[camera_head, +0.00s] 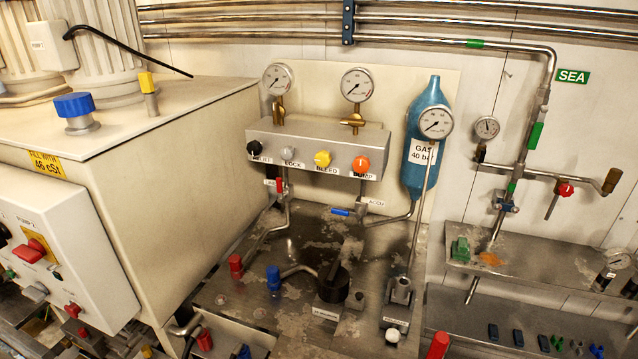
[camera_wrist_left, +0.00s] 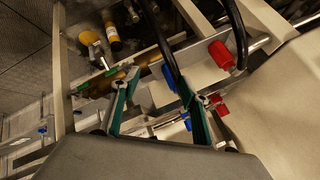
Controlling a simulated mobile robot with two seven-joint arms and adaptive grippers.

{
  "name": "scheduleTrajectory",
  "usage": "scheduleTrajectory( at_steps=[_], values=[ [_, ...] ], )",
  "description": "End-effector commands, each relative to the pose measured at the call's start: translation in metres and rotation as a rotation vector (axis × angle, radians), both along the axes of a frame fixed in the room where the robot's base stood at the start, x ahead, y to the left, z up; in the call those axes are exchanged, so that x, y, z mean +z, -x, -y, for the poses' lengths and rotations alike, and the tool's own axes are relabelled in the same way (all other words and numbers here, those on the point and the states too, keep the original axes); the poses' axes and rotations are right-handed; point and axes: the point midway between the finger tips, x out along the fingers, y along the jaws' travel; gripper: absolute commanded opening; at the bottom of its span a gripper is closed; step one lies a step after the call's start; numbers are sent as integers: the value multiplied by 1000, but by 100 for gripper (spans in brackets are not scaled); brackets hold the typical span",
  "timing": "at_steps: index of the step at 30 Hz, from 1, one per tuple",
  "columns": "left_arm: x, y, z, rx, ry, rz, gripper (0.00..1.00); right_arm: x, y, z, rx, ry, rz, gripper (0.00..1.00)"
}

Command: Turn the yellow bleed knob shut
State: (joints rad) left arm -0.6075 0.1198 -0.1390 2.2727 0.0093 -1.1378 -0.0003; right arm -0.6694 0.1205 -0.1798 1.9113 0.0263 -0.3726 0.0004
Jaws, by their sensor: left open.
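The yellow bleed knob (camera_head: 322,159) sits on the front of a grey valve block (camera_head: 300,137), above a label reading BLEED. A grey LOCK knob is to its left and an orange DUMP knob (camera_head: 361,164) to its right. Neither gripper shows in the head view. My left gripper (camera_wrist_left: 158,90) shows in the left wrist view with its two fingers spread apart and nothing between them. It is over pipes and fittings, and the yellow bleed knob cannot be made out there. My right gripper is not in view.
Two gauges (camera_head: 357,85) stand on the block. A blue gas bottle (camera_head: 427,140) is to its right. A large beige tank (camera_head: 190,150) and a white control box (camera_head: 60,250) fill the left. A black selector handle (camera_head: 333,280) rises from the worn plate below.

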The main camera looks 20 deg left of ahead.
Motion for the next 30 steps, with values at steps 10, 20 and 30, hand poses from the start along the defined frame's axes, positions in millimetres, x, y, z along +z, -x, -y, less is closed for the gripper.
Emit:
scheduleTrajectory(
  at_steps=[10, 20, 30],
  values=[
    [63, -6, -45, 84, -155, -26, 45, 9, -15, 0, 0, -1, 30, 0],
    [102, -93, -29, 252, 101, 186, 45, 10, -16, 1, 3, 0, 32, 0],
    [208, -247, 25, 422, 729, 547, 45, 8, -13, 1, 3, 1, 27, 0]
  ],
)
